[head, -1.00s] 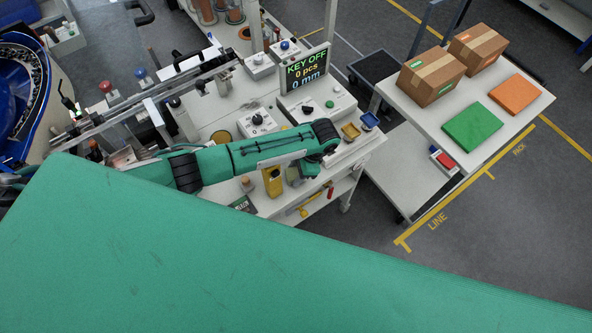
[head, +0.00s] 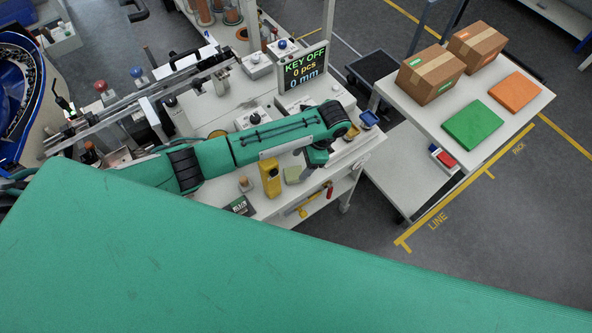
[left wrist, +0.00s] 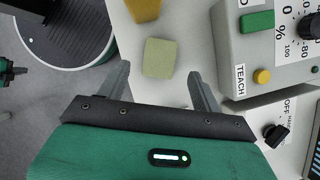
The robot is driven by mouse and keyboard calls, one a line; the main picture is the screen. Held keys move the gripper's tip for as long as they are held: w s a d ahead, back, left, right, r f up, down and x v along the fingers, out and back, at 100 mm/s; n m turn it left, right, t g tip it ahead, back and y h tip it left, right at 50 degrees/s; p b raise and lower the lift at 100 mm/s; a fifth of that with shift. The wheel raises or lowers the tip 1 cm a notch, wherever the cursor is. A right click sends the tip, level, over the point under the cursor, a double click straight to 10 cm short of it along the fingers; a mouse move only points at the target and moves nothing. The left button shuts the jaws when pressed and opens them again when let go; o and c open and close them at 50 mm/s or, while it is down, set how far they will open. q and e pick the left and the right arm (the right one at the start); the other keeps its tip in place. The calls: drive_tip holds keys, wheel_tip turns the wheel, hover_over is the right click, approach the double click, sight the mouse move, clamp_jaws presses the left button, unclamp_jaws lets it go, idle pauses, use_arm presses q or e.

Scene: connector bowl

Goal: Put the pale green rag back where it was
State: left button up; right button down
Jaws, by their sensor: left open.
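The pale green rag (head: 293,175) lies as a small folded square on the white bench top, near its front edge. It also shows in the left wrist view (left wrist: 159,57), flat on the white surface. My left gripper (head: 312,167) is just right of the rag in the head view, pointing down. In the left wrist view my left gripper (left wrist: 160,71) is open, its two fingers apart with the rag showing beyond and between the tips. Nothing is held. My right gripper is in neither view.
A yellow object (head: 270,178) stands just left of the rag. A grey control box (left wrist: 265,45) with knobs is close on the right in the left wrist view. A key-off display (head: 305,68) stands behind my arm. Small yellow and blue bins are near the bench's right end.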

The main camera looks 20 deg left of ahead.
use_arm(q)
drive_tip(key=v, duration=0.6)
drive_tip(key=shift+r, duration=0.15)
drive_tip(key=shift+d, duration=0.1)
